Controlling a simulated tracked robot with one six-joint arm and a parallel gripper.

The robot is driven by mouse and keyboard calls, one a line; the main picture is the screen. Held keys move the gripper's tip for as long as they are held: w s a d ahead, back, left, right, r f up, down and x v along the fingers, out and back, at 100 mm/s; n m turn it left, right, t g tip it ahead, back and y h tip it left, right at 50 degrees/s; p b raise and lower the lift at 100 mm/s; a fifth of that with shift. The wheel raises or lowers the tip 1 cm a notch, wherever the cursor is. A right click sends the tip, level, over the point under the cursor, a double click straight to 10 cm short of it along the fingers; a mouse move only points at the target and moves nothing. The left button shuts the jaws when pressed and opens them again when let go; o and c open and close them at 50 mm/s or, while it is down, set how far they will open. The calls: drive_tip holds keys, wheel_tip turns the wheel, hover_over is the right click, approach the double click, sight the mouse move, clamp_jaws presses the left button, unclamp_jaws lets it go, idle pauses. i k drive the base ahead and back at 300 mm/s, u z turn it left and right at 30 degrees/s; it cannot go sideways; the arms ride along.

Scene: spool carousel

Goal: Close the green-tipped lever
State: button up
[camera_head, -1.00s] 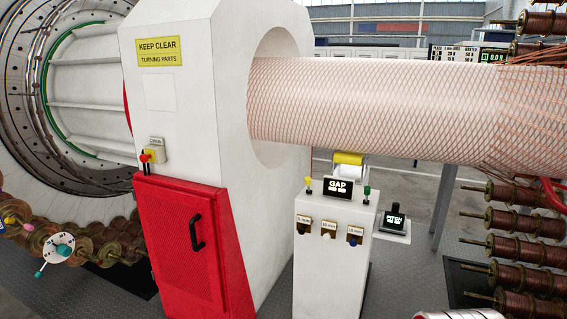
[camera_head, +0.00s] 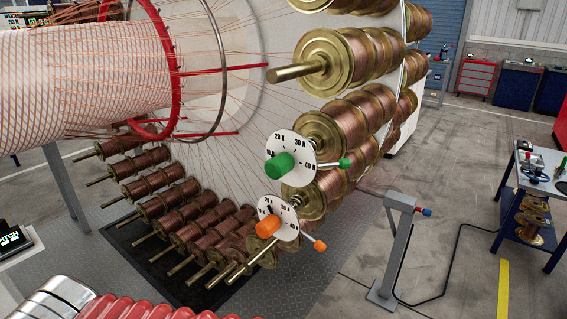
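A lever with a green tip (camera_head: 345,163) sticks out to the right, nearly level, from a white round dial (camera_head: 305,172) marked in N. The dial has a green knob (camera_head: 281,166) and sits at the front of a copper spool on the big spool carousel. Just below it, a second white dial (camera_head: 283,219) has an orange knob (camera_head: 268,226) and an orange-tipped lever (camera_head: 319,245) pointing down to the right. My gripper does not show in this view.
Rows of copper spools (camera_head: 340,127) fill the carousel. A grey post (camera_head: 395,245) with a blue-and-red end stands right of the dials, its cable on the floor. A blue table (camera_head: 514,187) stands at the far right. Open floor lies between post and table.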

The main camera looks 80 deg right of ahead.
sight(343, 164)
drive_tip(key=z, duration=2.9)
drive_tip(key=i, duration=0.35)
drive_tip(key=u, duration=0.1)
